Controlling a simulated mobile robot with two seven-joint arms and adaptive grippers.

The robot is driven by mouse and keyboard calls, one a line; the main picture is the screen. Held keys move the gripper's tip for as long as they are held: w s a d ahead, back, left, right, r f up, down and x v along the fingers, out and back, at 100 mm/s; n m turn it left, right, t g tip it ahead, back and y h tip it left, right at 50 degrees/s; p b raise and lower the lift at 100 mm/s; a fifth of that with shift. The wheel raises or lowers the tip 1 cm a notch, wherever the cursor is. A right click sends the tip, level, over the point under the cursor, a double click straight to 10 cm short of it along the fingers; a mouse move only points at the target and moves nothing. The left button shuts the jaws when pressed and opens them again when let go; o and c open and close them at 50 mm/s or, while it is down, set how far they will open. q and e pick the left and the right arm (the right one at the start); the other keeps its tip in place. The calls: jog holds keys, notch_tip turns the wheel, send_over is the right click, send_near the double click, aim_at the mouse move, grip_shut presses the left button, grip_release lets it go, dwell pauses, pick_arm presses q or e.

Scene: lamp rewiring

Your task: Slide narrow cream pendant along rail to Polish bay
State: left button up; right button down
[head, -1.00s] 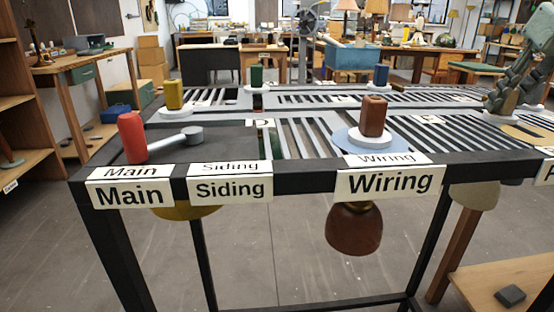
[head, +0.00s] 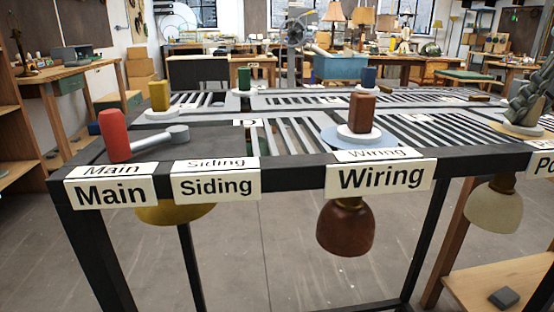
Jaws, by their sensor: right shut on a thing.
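The cream pendant (head: 495,210) hangs below the rail table at the right, its shade fully in view under the front edge. My right gripper (head: 526,112) points down over this disc and is shut on the pendant's grip, which the fingers hide. The Polish label (head: 545,166) is cut off by the right picture edge, just right of the pendant. My left gripper is not in view.
A brown block on a white disc (head: 361,120) stands at Wiring, with a brown shade (head: 345,227) below. A red handle (head: 115,135) with a grey lever is at Main. Yellow (head: 159,97), green (head: 244,80) and blue (head: 369,79) blocks stand farther back.

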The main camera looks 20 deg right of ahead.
jog(key=c, duration=1.3)
grip_release()
jog(key=shift+s+f, duration=0.1)
jog(key=shift+f, duration=0.15)
jog(key=shift+o, duration=0.2)
jog(key=shift+r, duration=0.1)
